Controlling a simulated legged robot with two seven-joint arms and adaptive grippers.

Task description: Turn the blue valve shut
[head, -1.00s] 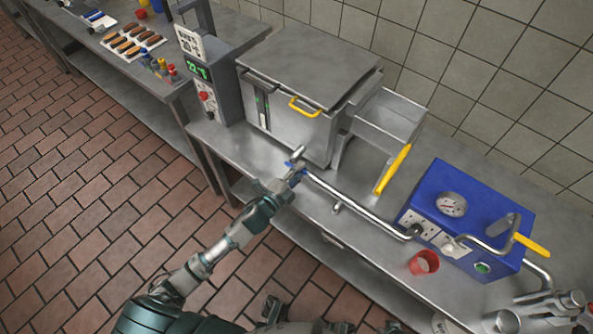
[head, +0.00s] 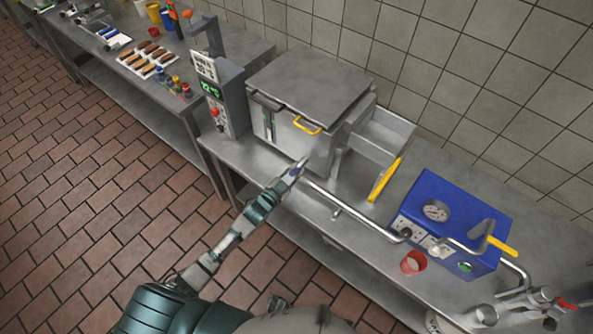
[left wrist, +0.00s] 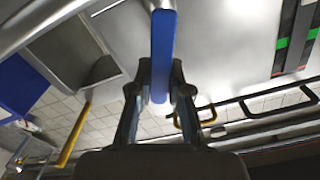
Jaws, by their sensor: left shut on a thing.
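The blue valve handle (left wrist: 163,45) is a flat blue bar in the left wrist view, lying lengthwise between the fingers of my left gripper (left wrist: 160,80). The fingers are shut on it from both sides. In the head view my left gripper (head: 289,178) is at the near end of the silver pipe (head: 350,211), in front of the fryer-like steel box. Only a small bit of blue shows there; the gripper covers most of the handle and the valve body. My right gripper is not in view.
The steel box (head: 310,85) with a yellow handle stands behind the valve. A yellow lever (head: 384,180) is to its right. A control post (head: 222,95) stands left.

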